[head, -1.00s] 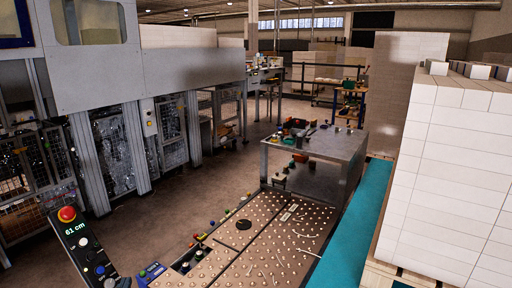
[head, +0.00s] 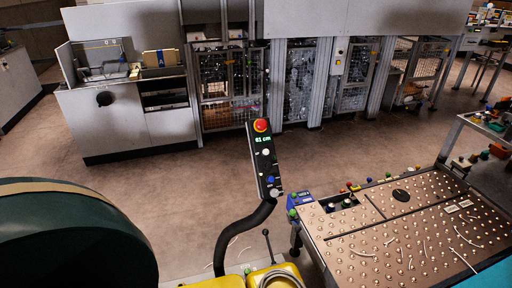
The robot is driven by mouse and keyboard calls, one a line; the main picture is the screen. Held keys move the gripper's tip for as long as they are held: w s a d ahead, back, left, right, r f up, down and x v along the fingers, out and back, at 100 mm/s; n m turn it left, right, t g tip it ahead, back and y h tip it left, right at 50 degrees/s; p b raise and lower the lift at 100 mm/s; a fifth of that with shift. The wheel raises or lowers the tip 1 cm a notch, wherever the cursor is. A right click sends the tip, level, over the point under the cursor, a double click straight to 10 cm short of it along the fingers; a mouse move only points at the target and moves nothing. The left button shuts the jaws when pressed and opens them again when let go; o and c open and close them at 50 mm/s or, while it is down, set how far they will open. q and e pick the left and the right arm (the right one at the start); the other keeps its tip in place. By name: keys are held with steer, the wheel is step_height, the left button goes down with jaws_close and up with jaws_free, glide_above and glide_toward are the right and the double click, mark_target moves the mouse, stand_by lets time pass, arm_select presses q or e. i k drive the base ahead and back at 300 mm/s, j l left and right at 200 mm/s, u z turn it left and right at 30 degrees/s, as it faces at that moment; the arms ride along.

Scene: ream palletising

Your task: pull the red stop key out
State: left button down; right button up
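The red stop key (head: 261,125) is a round red button on a yellow collar at the top of a narrow black control panel (head: 264,160). Below it, the panel has a green display reading 61 cm, then white, dark, blue and grey buttons. The panel stands on a curved black hose-like arm (head: 240,232) in the middle of the head view. Whether the key is pressed in or out cannot be told at this size. Neither of my grippers shows in the head view.
A ball-topped metal table (head: 400,235) with small coloured buttons along its edge stands at right. A large dark green rounded shape (head: 70,235) fills the lower left. Yellow parts (head: 272,278) and a lever sit below the panel. Grey machines (head: 130,120) line the back; the floor between is open.

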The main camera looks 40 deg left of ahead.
mark_target(261, 124)
steer(key=u, duration=1.15)
